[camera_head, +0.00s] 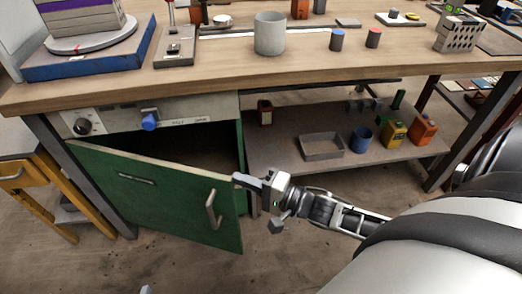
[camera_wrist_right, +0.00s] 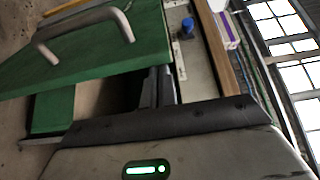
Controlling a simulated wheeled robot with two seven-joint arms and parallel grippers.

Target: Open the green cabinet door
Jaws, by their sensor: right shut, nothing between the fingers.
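The green cabinet door (camera_head: 160,195) stands partly open, hinged at its left, with its free right edge swung out from the dark cabinet opening (camera_head: 190,148). Its metal handle (camera_head: 213,210) is near that free edge. My right gripper (camera_head: 238,178) is shut and empty, its fingertips at the door's upper free corner, beside the handle rather than on it. In the right wrist view the fingers (camera_wrist_right: 158,88) reach past the edge of the green door (camera_wrist_right: 110,55) toward the opening; contact is unclear. The handle (camera_wrist_right: 85,35) shows there too.
The wooden workbench top (camera_head: 230,75) lies above the cabinet. A lower shelf (camera_head: 280,160) at right holds a grey tray (camera_head: 322,147), a blue cup (camera_head: 361,139) and other items. A yellow-framed stand (camera_head: 35,200) is left of the door. Floor in front is open.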

